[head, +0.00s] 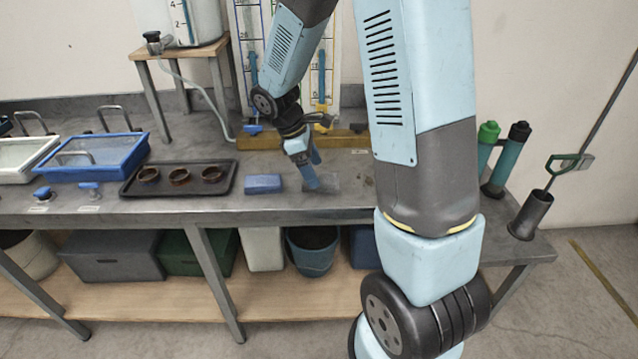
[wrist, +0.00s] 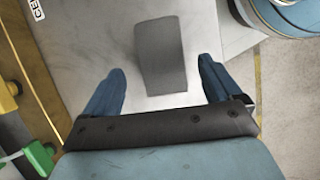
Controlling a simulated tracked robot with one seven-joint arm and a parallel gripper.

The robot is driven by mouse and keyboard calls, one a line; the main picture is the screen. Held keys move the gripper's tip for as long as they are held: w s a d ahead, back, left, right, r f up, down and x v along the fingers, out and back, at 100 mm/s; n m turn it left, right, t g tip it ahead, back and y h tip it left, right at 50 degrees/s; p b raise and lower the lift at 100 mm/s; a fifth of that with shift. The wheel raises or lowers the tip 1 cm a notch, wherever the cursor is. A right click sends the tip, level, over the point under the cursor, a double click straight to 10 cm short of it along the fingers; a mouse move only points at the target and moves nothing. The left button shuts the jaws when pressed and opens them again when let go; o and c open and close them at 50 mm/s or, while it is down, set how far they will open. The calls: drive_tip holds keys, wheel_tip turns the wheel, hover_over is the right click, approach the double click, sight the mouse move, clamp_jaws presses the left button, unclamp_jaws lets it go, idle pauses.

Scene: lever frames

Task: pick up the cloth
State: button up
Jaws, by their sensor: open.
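The cloth looks like a flat dark grey rectangle (wrist: 160,55) on the metal bench in the wrist view. In the head view it shows as a dark grey patch (head: 325,184) on the bench, partly hidden by my gripper (head: 313,172). My gripper is open and points down over the bench. In the wrist view its two blue fingers (wrist: 160,85) stand wide apart, one on each side of the cloth's near end, with nothing held between them. I cannot tell how high the fingertips are above the bench.
A blue block (head: 263,184) lies left of my gripper. A yellow-brown rail (head: 270,140) runs behind. A blue bucket (head: 312,250) stands on the lower shelf.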

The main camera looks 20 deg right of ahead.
sight(329, 183)
drive_tip(key=shift+x, duration=1.7)
drive_tip(key=shift+s, duration=0.1)
drive_tip(key=c, duration=1.1)
